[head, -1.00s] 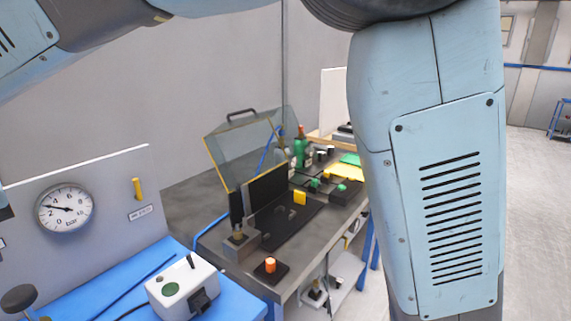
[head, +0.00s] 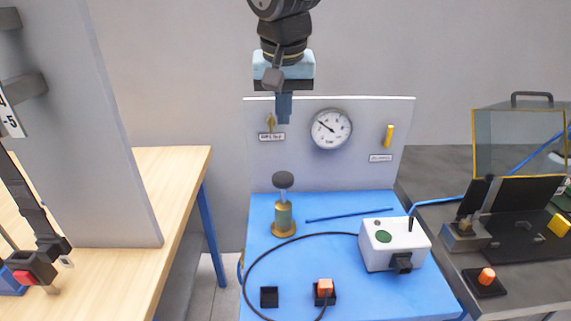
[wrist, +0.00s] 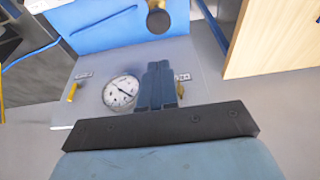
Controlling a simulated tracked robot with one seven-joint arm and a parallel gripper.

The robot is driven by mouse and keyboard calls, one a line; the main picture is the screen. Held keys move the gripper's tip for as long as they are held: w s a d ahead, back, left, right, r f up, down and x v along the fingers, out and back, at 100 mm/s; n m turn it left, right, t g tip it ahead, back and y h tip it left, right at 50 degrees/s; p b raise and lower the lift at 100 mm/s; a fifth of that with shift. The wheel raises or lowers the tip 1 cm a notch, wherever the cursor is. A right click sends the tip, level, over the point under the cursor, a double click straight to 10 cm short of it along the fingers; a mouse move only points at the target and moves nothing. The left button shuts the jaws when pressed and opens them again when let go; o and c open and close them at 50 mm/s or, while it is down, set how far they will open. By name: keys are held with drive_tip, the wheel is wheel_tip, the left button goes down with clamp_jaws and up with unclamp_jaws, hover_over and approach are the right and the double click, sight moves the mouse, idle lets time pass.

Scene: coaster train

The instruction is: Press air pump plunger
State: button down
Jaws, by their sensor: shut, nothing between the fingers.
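The air pump (head: 283,216) stands upright on the blue bench top, with a greenish cylinder and a brass-coloured base. Its plunger has a round black knob (head: 283,180), which stands up above the cylinder. In the wrist view the knob (wrist: 158,20) shows near the top edge, beyond the fingertips. My gripper (head: 284,118) points down above the pump, with its blue fingers shut and empty. In the head view a clear gap separates the fingertips from the knob. The fingers also show in the wrist view (wrist: 158,68), in front of the grey panel.
A grey panel (head: 260,170) with a pressure gauge (head: 331,128) and a yellow lever (head: 389,135) stands behind the pump. A white box (head: 394,243), a black cable and an orange-topped switch (head: 325,290) are on the blue bench (head: 340,205). A wooden table stands left.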

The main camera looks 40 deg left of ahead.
drive_tip(key=shift+f, duration=0.1)
approach(283, 180)
drive_tip(key=w+a+f, duration=0.1)
drive_tip(key=w+f, duration=0.1)
drive_tip(key=f, duration=0.1)
drive_tip(key=w+a+f, duration=0.1)
drive_tip(key=f, duration=0.1)
drive_tip(key=shift+a, duration=0.35)
drive_tip(key=shift+f, duration=0.7)
wheel_tip(283, 180, down, 5)
drive_tip(key=shift+f, duration=0.1)
drive_tip(key=shift+s+d+f, duration=0.1)
drive_tip(key=shift+d+f, duration=0.05)
drive_tip(key=shift+f, duration=0.2)
